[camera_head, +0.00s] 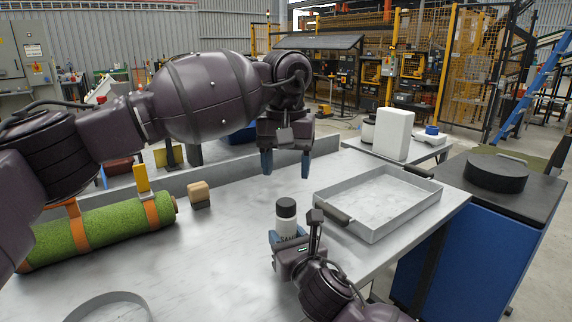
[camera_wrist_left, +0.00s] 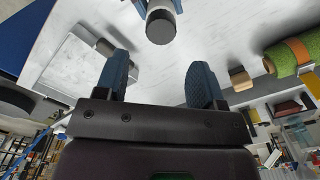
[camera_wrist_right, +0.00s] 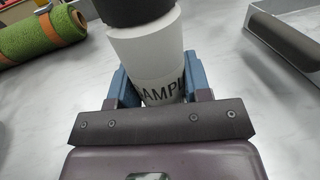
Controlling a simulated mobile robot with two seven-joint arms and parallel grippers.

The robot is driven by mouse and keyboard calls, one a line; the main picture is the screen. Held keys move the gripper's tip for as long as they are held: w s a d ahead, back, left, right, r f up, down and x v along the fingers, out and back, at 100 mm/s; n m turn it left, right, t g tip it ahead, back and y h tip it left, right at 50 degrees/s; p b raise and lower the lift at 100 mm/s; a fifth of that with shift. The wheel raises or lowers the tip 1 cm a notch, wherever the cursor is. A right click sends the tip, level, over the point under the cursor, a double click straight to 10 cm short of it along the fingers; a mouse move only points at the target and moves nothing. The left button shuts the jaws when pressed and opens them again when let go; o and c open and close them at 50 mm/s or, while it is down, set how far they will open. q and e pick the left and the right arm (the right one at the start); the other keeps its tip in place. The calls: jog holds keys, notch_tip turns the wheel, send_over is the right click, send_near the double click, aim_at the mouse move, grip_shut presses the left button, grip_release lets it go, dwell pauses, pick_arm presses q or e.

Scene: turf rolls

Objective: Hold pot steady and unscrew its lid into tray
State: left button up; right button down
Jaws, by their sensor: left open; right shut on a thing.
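The pot (camera_head: 286,224) is a white cylinder with dark lettering, upright on the metal table, with a black lid (camera_head: 286,207) on top. My right gripper (camera_head: 290,239) is shut around the pot's lower body; the right wrist view shows its blue fingers on both sides of the white pot (camera_wrist_right: 150,60) under the black lid (camera_wrist_right: 135,10). My left gripper (camera_head: 285,163) is open and empty, above and behind the pot, fingers pointing down. In the left wrist view the pot's lid (camera_wrist_left: 160,27) lies beyond the open fingers. The grey tray (camera_head: 343,232) is right of the pot and looks empty.
A green turf roll (camera_head: 105,230) with orange bands lies at the left of the table. A small wooden-topped block (camera_head: 199,194) stands near the back ledge. A blue cabinet (camera_head: 470,240) with a black round object (camera_head: 496,173) is at the right.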

aim_at(286, 202)
pick_arm(q)
jog(key=m, duration=0.3)
jog(key=shift+m, duration=0.4)
jog(key=shift+f, duration=4.05)
